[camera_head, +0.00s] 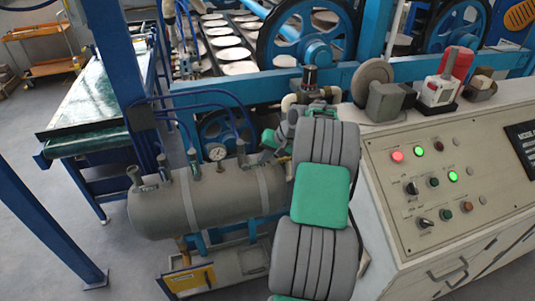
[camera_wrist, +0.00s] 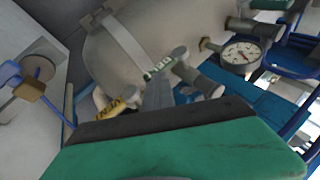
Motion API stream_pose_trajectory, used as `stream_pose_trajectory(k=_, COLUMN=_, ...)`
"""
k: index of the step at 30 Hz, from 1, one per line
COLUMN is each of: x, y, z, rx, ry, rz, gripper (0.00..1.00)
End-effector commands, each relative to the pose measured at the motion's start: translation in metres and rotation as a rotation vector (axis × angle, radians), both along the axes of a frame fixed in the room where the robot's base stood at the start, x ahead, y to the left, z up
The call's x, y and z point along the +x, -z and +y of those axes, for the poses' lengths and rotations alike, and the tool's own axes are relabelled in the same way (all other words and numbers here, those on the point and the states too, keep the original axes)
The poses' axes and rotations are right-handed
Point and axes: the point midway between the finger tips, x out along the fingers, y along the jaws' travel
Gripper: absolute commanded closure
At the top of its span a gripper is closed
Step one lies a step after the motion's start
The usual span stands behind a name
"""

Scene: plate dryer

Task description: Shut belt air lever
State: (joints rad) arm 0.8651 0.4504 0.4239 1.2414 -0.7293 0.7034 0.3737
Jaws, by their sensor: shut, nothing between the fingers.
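A grey air tank (camera_head: 225,195) lies on its side left of the control desk; it also fills the upper wrist view (camera_wrist: 165,35). In the wrist view, a small green-marked lever (camera_wrist: 160,67) is on a fitting by the tank, and a yellow lever (camera_wrist: 120,103) is lower left. I cannot read which is the belt air lever. My gripper (camera_wrist: 158,97) is shut and empty, its fingertips close below the green lever and right of the yellow one. I cannot tell whether it touches either. In the head view my arm mostly hides the gripper and levers at the tank's right end.
A round gauge (camera_head: 217,152) and several upright fittings stand on the tank; the gauge is at upper right in the wrist view (camera_wrist: 241,53). The control desk (camera_head: 440,190) is close on the right. Blue pipes (camera_head: 205,98) and the blue machine frame (camera_head: 220,92) are behind.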

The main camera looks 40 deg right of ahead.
Motion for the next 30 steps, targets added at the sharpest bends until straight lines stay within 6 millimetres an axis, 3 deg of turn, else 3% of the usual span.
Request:
stream_pose_trajectory(k=24, x=-0.007, y=0.016, z=-0.008, rx=0.006, ry=0.016, rz=0.013, gripper=1.00)
stream_pose_trajectory(k=30, x=-0.006, y=-0.006, z=-0.005, rx=0.005, ry=0.009, rz=0.009, gripper=1.00)
